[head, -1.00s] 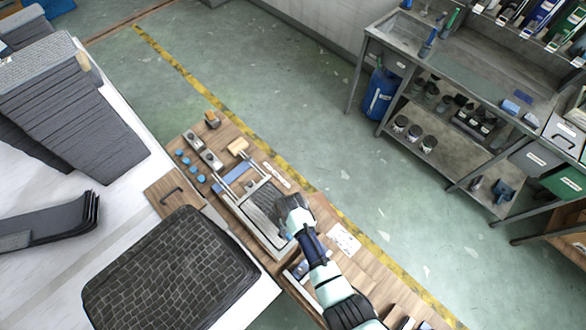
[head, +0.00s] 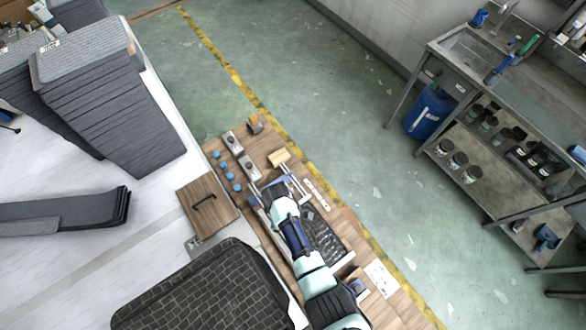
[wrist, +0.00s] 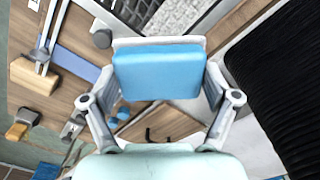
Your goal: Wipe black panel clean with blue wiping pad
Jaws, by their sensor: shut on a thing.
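My gripper (head: 278,198) is shut on a blue wiping pad (wrist: 158,72), which shows between its two fingers in the wrist view. In the head view the pad is hidden by my arm. The gripper is over the far left end of a framed tray holding a dark panel (head: 326,238), partly covered by my arm. A larger black block-patterned panel (head: 205,295) lies on the white table at front left. I cannot tell whether the pad touches anything.
The wooden work board (head: 265,140) carries several blue knobs (head: 230,176), metal blocks (head: 246,166) and a wooden-headed tool (head: 279,157). A wooden lid with a black handle (head: 205,202) lies left. Stacked grey panels (head: 110,95) stand at far left.

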